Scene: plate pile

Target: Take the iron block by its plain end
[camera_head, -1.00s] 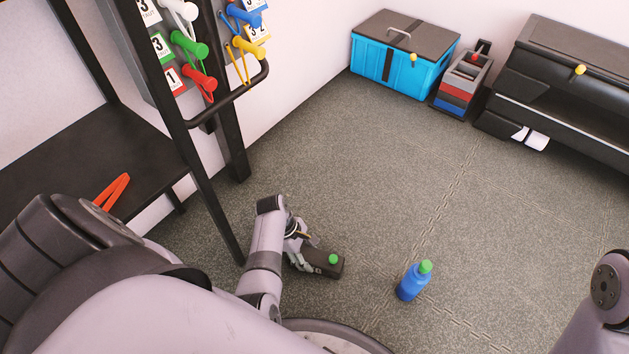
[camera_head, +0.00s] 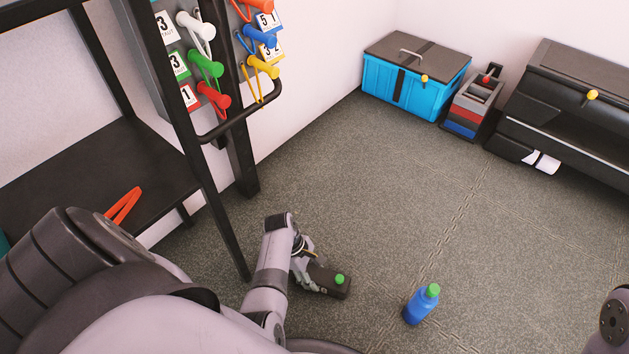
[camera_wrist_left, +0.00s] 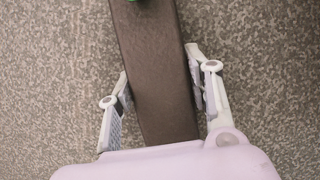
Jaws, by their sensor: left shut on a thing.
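The iron block (camera_head: 327,279) is a dark, long block at floor level, with a green knob (camera_head: 339,279) on its far end. My left gripper (camera_head: 309,281) is shut on the end without the knob. In the left wrist view the block (camera_wrist_left: 152,70) runs between the two fingers of the left gripper (camera_wrist_left: 160,95), with the green knob cut off at the top edge. I cannot tell whether the block touches the floor. My right gripper is not in view; only part of my right arm shows at the right edge.
A black shelf (camera_head: 95,180) with an orange item (camera_head: 122,206) is at left. A blue box (camera_head: 412,82) and dark cabinet (camera_head: 570,105) stand at the back. The mid floor is clear.

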